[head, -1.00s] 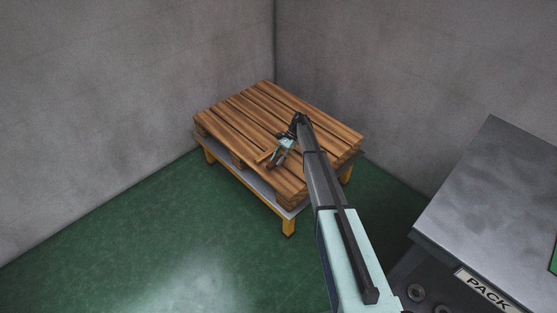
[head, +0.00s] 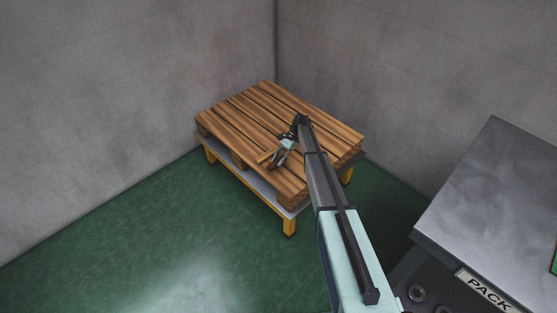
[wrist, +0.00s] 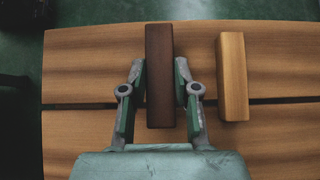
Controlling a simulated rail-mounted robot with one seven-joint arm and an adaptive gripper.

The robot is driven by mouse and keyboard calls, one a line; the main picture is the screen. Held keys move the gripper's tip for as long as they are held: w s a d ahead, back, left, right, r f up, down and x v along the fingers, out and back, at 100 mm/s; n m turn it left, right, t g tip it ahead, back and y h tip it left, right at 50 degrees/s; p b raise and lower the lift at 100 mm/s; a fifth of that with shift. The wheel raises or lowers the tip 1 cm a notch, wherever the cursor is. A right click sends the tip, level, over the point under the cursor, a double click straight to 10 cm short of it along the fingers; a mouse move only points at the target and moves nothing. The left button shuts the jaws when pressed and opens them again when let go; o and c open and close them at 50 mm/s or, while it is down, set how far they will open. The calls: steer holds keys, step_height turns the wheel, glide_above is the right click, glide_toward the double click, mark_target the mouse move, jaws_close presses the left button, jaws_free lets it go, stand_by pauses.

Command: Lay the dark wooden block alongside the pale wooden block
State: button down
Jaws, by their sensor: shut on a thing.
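The dark wooden block (wrist: 160,80) is a long reddish-brown bar between the fingers of my gripper (wrist: 159,88) in the wrist view. My gripper is shut on it, with part of the block reaching beyond the fingertips. The pale wooden block (wrist: 232,77) lies to the right, roughly parallel to the dark one, with a clear gap between them. In the head view my gripper (head: 278,157) is low over the front part of the pallet, with the pale block (head: 265,156) small beside it. I cannot tell whether the dark block touches the slats.
The slatted wooden pallet (head: 235,124) rests on a low table with yellow legs (head: 289,228) in the corner between grey walls. Dark gaps run between its slats. A metal bench (head: 495,190) marked PACK stands at the right. The pallet's other slats look bare.

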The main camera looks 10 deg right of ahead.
mark_target(278, 161)
steer(key=shift+f, duration=1.15)
steer(key=c, duration=0.8)
jaws_free()
step_height(278, 161, up, 10)
steer(key=shift+r, duration=0.1)
